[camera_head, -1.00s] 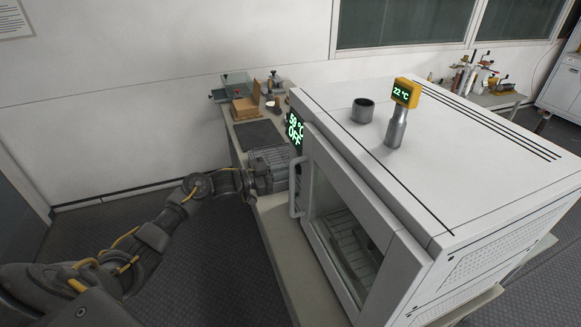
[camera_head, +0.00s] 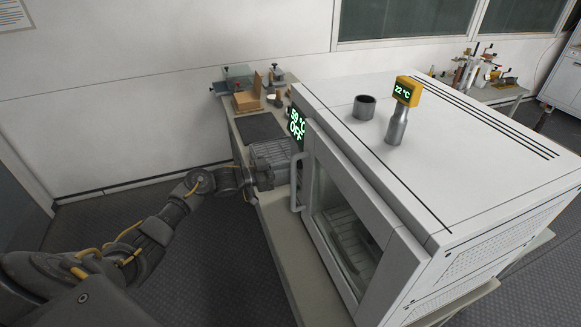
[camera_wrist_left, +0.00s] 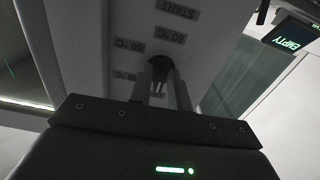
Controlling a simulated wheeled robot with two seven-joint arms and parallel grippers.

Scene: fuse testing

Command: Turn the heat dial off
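The white oven (camera_head: 450,130) stands on a bench, and the display (camera_head: 297,125) on its front reads about 59 °C and OFF. My left gripper (camera_wrist_left: 161,80) is at the front panel; in the head view its body (camera_head: 272,165) shows beside the oven's door handle (camera_head: 295,182), with its fingertips hidden. In the left wrist view the two fingers reach to either side of a dark heat dial (camera_wrist_left: 160,66). The pale panel around the dial carries °C labels and START. Whether the fingers grip the dial is too dark to tell. My right gripper is not in view.
A thermometer with a yellow head (camera_head: 403,95) reading 22 °C and a grey cup (camera_head: 364,107) stand on the oven top. A wooden block (camera_head: 246,102) and other items sit on the bench behind. A display reading EMPTY (camera_wrist_left: 290,40) shows in the wrist view.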

